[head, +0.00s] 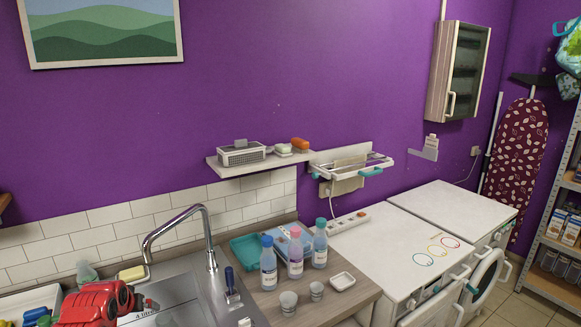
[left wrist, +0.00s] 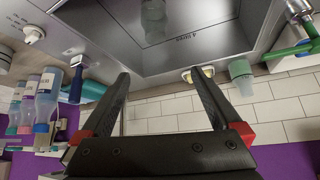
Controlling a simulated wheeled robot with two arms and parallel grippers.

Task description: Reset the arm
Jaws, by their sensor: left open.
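My left arm (head: 95,303), with red parts, is at the bottom left of the head view, over the sink's left side. My left gripper (left wrist: 157,76) shows in the left wrist view with its two dark fingers spread apart and nothing between them. It is over the sink edge, close to the tiled wall. My right gripper is in neither view. A grey wall cabinet (head: 457,70) with a glazed front and a handle hangs at the upper right, well away from my left arm; its door looks shut.
A tall faucet (head: 180,220) rises from the sink (head: 185,296), right of my arm. Several bottles (head: 295,252) and cups stand on the counter beyond it. A wall shelf (head: 258,163) holds small items. White machines (head: 415,250) stand at the right.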

